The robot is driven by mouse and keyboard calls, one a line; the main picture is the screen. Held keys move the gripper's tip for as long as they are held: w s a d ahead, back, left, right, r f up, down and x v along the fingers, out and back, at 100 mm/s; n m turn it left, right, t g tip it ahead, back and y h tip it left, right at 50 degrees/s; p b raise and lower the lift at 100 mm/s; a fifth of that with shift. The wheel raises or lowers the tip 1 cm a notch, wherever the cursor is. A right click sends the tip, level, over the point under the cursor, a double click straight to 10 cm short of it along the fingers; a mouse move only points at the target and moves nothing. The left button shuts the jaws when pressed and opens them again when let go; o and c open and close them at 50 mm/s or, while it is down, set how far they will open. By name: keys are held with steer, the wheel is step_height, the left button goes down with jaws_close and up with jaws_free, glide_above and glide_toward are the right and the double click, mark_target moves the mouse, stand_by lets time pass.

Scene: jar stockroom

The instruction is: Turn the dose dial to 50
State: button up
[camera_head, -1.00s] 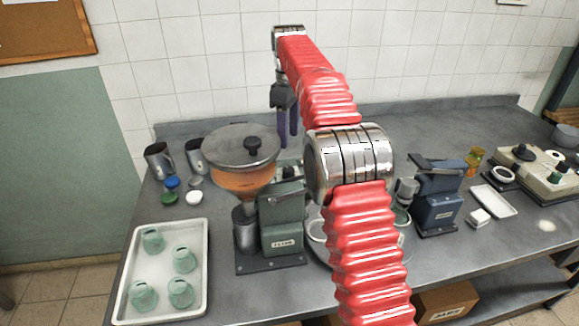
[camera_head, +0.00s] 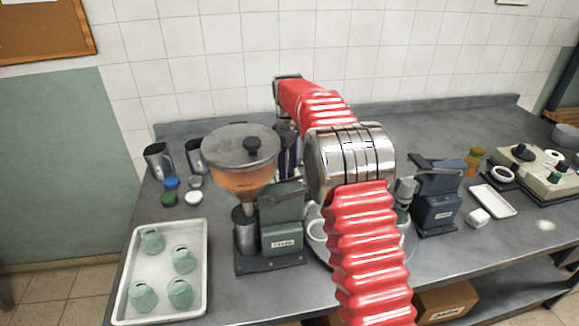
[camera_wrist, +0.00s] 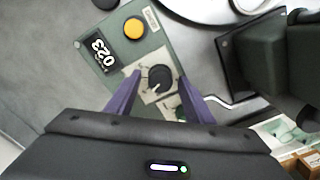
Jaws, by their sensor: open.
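The dose dial (camera_wrist: 158,79) is a round black knob on a pale plate, on a green panel in the wrist view. A black display (camera_wrist: 98,51) beside it reads 023. A round yellow button (camera_wrist: 133,28) sits on the same panel. My gripper (camera_wrist: 160,76) is open, with one purple finger on each side of the dial; I cannot tell whether they touch it. In the head view a purple part of my gripper shows behind the hopper (camera_head: 240,182), and the dial is hidden.
A green machine (camera_head: 282,222) stands by the hopper. A blue machine (camera_head: 437,200) is on the right. A white tray (camera_head: 207,262) with several green jars is at the front left. Metal cups (camera_head: 158,162) and small lids (camera_head: 171,183) lie left of the hopper.

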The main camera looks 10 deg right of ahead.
steer(key=shift+f, duration=0.1)
steer(key=shift+c, duration=0.5)
steer(key=c, duration=0.9)
steer(key=shift+d, duration=0.2)
steer(key=shift+c, duration=0.2)
steer(key=shift+a, duration=0.15)
